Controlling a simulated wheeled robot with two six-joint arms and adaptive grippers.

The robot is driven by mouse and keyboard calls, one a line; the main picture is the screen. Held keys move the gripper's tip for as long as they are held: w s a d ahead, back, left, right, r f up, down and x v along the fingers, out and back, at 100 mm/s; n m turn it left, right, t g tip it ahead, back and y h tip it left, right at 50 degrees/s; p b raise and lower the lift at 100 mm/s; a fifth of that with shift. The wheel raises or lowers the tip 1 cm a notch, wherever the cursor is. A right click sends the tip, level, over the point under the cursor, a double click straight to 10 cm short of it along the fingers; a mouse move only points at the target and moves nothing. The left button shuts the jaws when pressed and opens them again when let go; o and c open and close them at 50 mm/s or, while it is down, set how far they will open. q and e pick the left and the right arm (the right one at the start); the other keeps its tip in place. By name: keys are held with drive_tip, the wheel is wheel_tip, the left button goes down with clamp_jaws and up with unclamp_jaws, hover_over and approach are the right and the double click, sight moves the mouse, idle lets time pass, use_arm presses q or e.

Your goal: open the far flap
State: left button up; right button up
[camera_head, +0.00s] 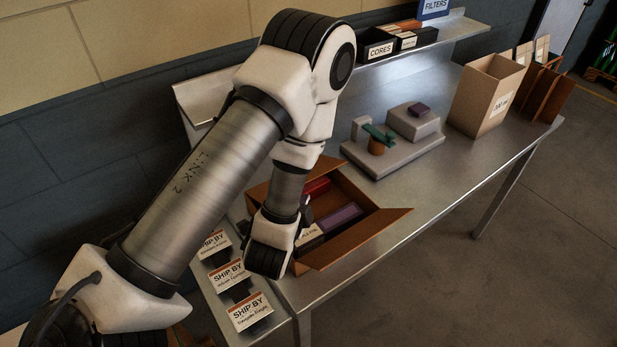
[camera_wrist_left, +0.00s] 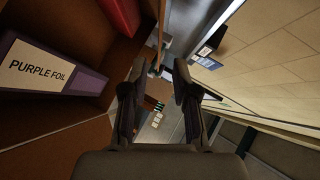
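The open cardboard box (camera_head: 345,247) stands on the metal table in the head view, with a flap (camera_head: 380,238) spread outward on its near right side. My left gripper (camera_wrist_left: 158,68) is open in the left wrist view, beside the box interior (camera_wrist_left: 60,120). A thin brown edge (camera_wrist_left: 160,35) shows beyond and between its fingertips; whether it is the far flap, I cannot tell. The fingers are hidden in the head view. My right gripper is out of view.
A purple foil carton (camera_wrist_left: 45,70) and a red carton (camera_wrist_left: 121,14) lie inside the box. Several "SHIP BY" cards (camera_head: 249,311) stand at the table's front left. A grey device (camera_head: 392,143) and a tall open carton (camera_head: 486,95) stand farther right. Bare table lies between.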

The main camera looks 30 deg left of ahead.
use_arm(q)
drive_tip(key=b+x, duration=0.1)
drive_tip(key=x, duration=0.5)
drive_tip(key=shift+w+a+f, duration=0.15)
drive_tip(key=shift+w+a, duration=0.1)
drive_tip(key=shift+a, duration=0.05)
drive_tip(key=shift+w, duration=0.1)
drive_tip(key=shift+d, duration=0.1)
clamp_jaws()
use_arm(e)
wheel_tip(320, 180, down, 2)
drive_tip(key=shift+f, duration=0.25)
